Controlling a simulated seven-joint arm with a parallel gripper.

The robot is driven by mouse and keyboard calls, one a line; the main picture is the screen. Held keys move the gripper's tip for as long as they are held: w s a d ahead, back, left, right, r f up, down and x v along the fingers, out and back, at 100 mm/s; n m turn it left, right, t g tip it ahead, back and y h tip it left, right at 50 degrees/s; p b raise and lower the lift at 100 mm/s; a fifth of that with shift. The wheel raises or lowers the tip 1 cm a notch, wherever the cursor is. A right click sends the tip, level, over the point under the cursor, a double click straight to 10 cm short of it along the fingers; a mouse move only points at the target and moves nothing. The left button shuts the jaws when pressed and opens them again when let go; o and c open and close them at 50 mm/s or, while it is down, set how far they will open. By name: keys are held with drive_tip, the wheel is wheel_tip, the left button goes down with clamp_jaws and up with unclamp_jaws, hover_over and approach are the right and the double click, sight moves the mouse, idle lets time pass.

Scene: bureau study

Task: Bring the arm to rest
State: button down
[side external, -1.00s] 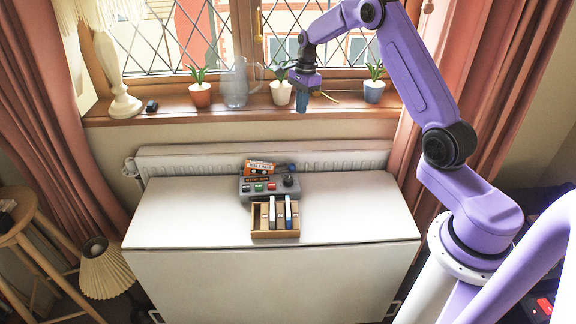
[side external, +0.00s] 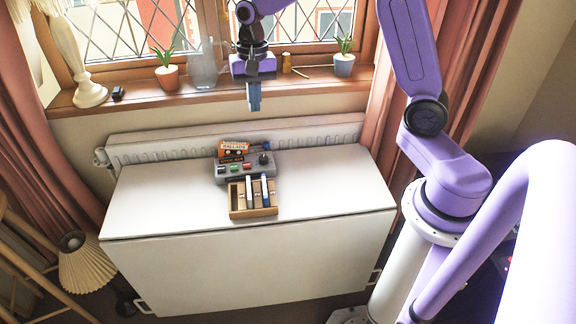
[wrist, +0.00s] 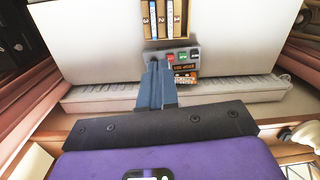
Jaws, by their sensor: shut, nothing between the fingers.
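My gripper (side external: 254,97) hangs in front of the window sill, above the back of the white table (side external: 150,205), apart from everything on it. Its blue fingers are shut together and hold nothing. In the wrist view, the shut fingers (wrist: 157,85) point toward the grey button box (wrist: 190,57) and hide part of its left side. The box also shows in the side view (side external: 228,176) on the table.
A wooden tray (side external: 241,213) with several upright slabs stands before the box. An orange cassette (side external: 233,149) is at the box's back. Potted plants (side external: 167,79) (side external: 344,63) and a glass jug (side external: 203,70) line the sill. The table's left side is clear.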

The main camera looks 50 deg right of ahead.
drive_tip(key=s+a+r+n, duration=0.1)
drive_tip(key=s+a+n, duration=0.2)
drive_tip(key=s+n, duration=0.35)
drive_tip(key=s+a+r+n, duration=0.1)
drive_tip(key=s+a+n, duration=0.25)
drive_tip(key=s, duration=0.55)
drive_tip(key=s+d+n, duration=0.3)
drive_tip(key=s+n, duration=0.7)
drive_tip(key=s, duration=0.4)
drive_tip(key=shift+s+d+f, duration=0.2)
drive_tip(key=shift+s+f, duration=0.05)
drive_tip(key=shift+f, duration=0.15)
